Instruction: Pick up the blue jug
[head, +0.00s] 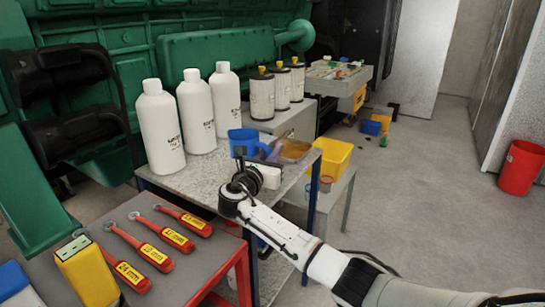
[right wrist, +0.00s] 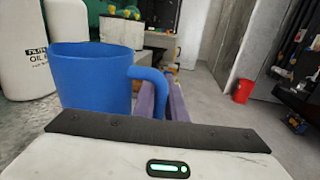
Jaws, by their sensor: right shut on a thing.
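The blue jug (head: 247,138) stands upright at the grey-topped table (head: 195,180), in front of the white bottles; I cannot tell whether its base touches the tabletop. In the right wrist view the jug (right wrist: 90,82) fills the left, with its handle toward the purple fingers. My right gripper (head: 272,152) comes in from the lower right and is shut on the jug's handle, beside the jug's body. In the right wrist view the fingers (right wrist: 165,100) are partly hidden by the handle and the gripper's body. My left gripper is not in view.
White bottles (head: 160,130) stand left of the jug. A yellow bin (head: 333,158) and an amber tray (head: 292,150) are to its right. Red wrenches (head: 140,255) lie on the front bench. A red bucket (head: 521,168) stands on the open floor at right.

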